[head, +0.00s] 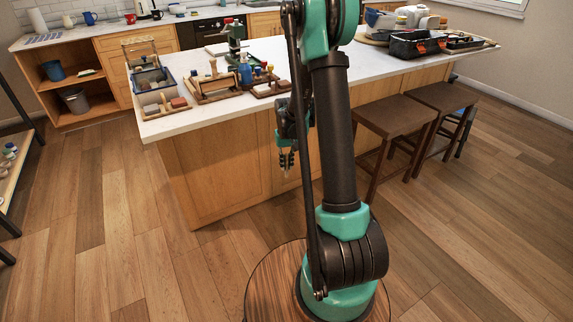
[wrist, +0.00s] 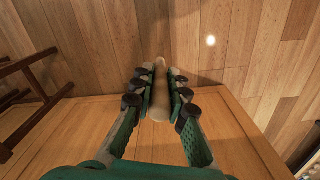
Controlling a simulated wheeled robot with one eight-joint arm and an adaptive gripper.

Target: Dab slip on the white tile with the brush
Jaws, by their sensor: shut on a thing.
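My gripper (head: 286,160) hangs in front of the island's wooden side, below the level of its white top. In the wrist view my gripper (wrist: 159,98) is shut on a pale, round wooden handle (wrist: 160,108). The handle lies between the two green fingers and their dark pads, pointing away from the camera. It may be the brush, but no bristles can be made out. I cannot pick out the white tile or the slip for certain among the small things on the island.
The island's white top (head: 190,122) carries a divided wooden tray (head: 160,104), a wooden rack (head: 215,85), a blue bottle (head: 245,72) and a green stand (head: 236,45). A dark toolbox (head: 410,45) is at the right. Brown stools (head: 396,112) stand right of my arm.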

